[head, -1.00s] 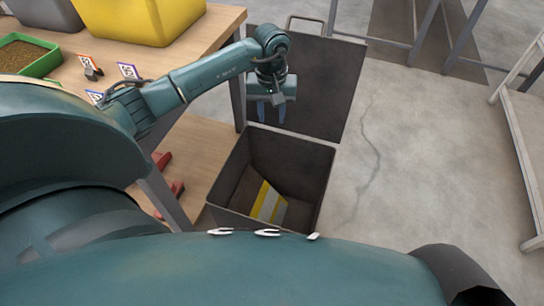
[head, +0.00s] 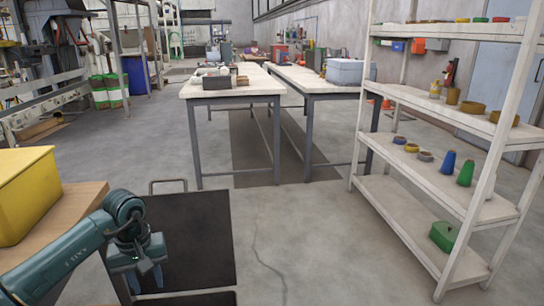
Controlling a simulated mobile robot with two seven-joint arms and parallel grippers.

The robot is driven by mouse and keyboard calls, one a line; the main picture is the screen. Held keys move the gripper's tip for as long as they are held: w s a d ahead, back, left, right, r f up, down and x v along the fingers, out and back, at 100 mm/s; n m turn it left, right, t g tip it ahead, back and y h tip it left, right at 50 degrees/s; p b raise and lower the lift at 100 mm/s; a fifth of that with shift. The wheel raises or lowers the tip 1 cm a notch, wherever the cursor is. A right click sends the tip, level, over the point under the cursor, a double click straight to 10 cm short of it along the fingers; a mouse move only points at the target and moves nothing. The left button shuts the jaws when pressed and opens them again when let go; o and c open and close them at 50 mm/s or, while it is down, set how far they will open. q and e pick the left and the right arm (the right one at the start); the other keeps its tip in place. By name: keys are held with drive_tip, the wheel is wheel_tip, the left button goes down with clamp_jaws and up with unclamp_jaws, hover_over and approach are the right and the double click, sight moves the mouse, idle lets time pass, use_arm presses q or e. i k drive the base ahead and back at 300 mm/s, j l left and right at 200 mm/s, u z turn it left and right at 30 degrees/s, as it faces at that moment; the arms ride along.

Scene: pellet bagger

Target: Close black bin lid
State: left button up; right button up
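The black bin lid (head: 195,235) stands open at the lower left of the head view, with its dark inner face showing and a metal handle (head: 168,183) at its top edge. Only a strip of the bin's rear rim (head: 205,298) shows at the bottom edge; the rest of the bin is out of the picture. My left gripper (head: 147,282) points down in front of the left part of the lid. Its two fingers are apart with nothing between them. Whether it touches the lid cannot be told. My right gripper is not in view.
A wooden table with a yellow bin (head: 25,195) stands at the left. A white shelf rack (head: 425,195) with small containers stands at the right. Two workbenches (head: 235,92) stand beyond the lid. The concrete floor right of the lid is clear.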

sight(196, 227)
drive_tip(key=k, duration=0.95)
